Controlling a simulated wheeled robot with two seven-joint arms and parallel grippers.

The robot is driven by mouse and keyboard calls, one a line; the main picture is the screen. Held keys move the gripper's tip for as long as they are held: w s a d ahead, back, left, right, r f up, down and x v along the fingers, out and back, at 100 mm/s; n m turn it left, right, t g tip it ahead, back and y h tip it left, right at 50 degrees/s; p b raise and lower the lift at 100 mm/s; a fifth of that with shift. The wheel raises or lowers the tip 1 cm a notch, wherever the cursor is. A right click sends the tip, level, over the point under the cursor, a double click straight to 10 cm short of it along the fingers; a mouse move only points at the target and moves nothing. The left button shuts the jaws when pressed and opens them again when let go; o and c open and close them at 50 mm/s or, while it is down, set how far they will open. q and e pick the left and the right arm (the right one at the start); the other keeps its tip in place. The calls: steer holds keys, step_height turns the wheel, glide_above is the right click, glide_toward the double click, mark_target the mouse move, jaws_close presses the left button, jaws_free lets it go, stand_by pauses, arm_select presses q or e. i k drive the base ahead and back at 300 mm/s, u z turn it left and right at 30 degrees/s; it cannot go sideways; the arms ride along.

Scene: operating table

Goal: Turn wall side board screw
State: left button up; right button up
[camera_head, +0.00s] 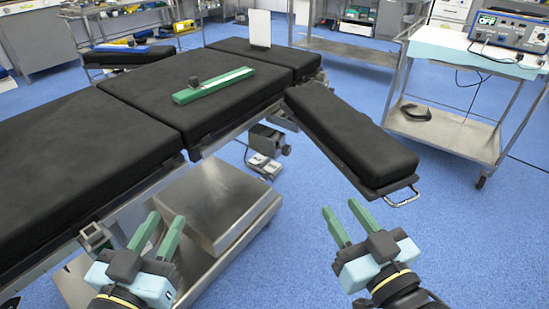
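Two padded side boards flank the operating table (60,150). The near one (350,135) angles out to the right and ends in a metal loop handle (404,198). The far one (128,56) lies on the far side with a blue item on it. No screw can be clearly made out on either board. My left gripper (164,222) is open and empty, in front of the table's near edge. My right gripper (341,207) is open and empty, short of the near board's end.
A white panel (260,28) stands upright on the table's far end. A steel table base (212,205) is beneath. A metal cart (445,130) with a blue device (508,30) stands at right. Shelves line the back. Blue floor is open around my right gripper.

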mark_target(286, 150)
steer(key=u, duration=2.35)
steer(key=k, duration=1.1)
steer(key=z, duration=1.9)
steer(key=i, duration=1.5)
